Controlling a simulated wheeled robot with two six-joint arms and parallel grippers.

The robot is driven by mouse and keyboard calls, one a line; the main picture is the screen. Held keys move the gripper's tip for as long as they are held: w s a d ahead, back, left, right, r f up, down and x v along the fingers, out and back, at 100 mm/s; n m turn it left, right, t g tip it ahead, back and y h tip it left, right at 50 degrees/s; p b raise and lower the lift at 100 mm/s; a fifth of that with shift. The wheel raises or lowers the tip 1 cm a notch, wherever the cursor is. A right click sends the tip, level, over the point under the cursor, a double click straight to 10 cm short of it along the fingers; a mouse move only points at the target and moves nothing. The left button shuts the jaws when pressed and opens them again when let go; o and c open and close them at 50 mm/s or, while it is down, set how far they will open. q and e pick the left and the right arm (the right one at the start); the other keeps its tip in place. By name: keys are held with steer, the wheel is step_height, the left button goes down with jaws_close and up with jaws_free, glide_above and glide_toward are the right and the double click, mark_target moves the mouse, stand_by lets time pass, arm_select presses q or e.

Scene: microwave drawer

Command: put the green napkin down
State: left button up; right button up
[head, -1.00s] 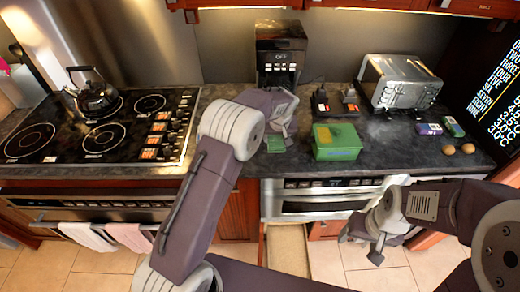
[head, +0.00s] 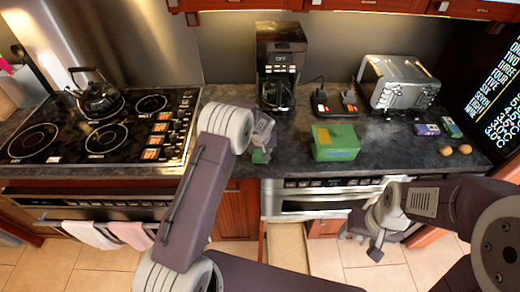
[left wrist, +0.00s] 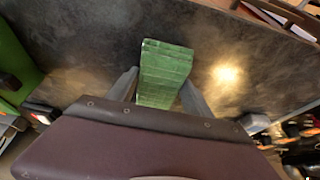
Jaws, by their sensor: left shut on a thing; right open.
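The green napkin (head: 259,157) shows as a small green patch at my left gripper (head: 262,146), over the counter left of the green box. In the left wrist view the napkin (left wrist: 163,72) is a folded green strip between the two fingers of my left gripper (left wrist: 160,90), which is shut on it. Dark counter shows around its far end; I cannot tell whether it touches the counter. My arm hides part of it in the head view. My right gripper (head: 362,238) is open and empty, low in front of the lower oven front.
A green box (head: 336,143) stands on the dark counter (head: 290,160). Behind are a coffee maker (head: 280,62) and a toaster (head: 398,84). Two eggs (head: 455,150) and small packets lie at the right. The stove with a kettle (head: 93,92) is left. An open drawer (head: 287,247) is below.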

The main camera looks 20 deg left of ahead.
arm_select(q)
steer(key=shift+f, duration=0.15)
steer(key=o, duration=1.2)
steer(key=shift+r, duration=0.3)
steer(key=shift+s+r, duration=0.15)
steer(key=shift+r, duration=0.15)
steer(key=b+v, duration=0.2)
steer(key=v, duration=0.9)
steer(key=s+f+m+g, duration=0.1)
steer(key=s, duration=0.8)
steer(key=s+a+f+m+g+h, duration=0.1)
steer(key=s, duration=0.8)
steer(key=s+f+m+g, duration=0.1)
steer(key=s, duration=0.7)
steer(key=shift+s+a+p, duration=0.3)
steer(key=shift+s+a, duration=0.05)
steer(key=shift+s, duration=0.05)
